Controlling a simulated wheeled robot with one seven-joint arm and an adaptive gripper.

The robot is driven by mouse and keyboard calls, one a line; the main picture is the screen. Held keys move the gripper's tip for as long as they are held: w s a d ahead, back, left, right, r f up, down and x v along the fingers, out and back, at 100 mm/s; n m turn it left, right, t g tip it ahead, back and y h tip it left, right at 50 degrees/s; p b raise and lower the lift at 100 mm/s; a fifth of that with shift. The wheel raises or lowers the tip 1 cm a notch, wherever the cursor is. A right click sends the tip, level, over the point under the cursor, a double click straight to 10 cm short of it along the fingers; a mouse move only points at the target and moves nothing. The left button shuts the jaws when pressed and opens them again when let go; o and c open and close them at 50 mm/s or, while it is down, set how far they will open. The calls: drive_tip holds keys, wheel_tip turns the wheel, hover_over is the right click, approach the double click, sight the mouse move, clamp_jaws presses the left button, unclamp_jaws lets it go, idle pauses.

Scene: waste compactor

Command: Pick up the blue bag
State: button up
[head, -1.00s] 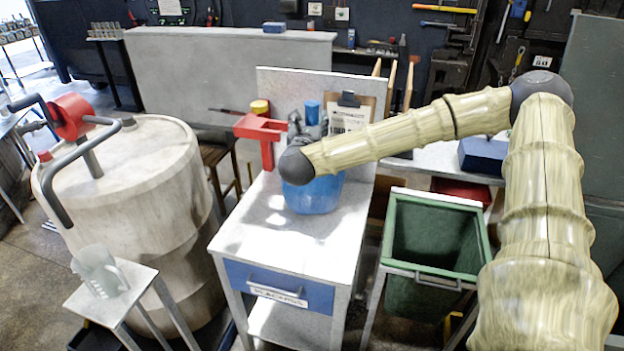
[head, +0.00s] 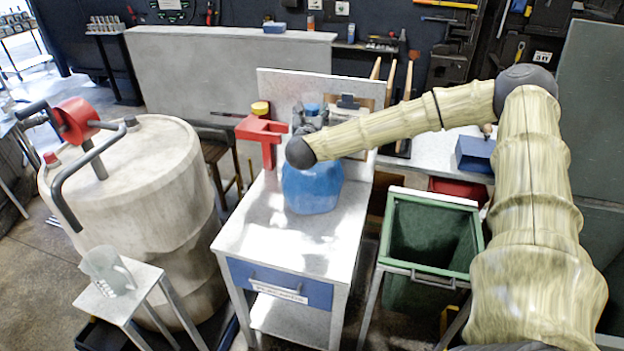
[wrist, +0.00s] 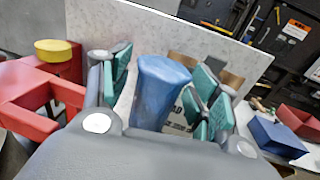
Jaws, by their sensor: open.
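The blue bag (head: 312,192) stands on the grey worktable, partly hidden behind the dark end of my arm. Its narrower blue top (wrist: 160,88) shows between the green-padded fingers in the wrist view. My gripper (head: 311,118) is at the upper part of the bag, mostly hidden behind my arm in the head view. Its fingers are open, one on each side of the blue top, with gaps visible beside it in the wrist view.
A red bracket (head: 262,130) with a yellow-topped item stands left of the bag. A clipboard (head: 350,103) leans on the white back panel behind. A green bin (head: 433,265) stands right of the table, and a large pale drum (head: 135,190) left. The table's front is clear.

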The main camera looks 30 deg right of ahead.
clamp_jaws()
drive_tip(key=shift+r, duration=0.1)
idle(0.5)
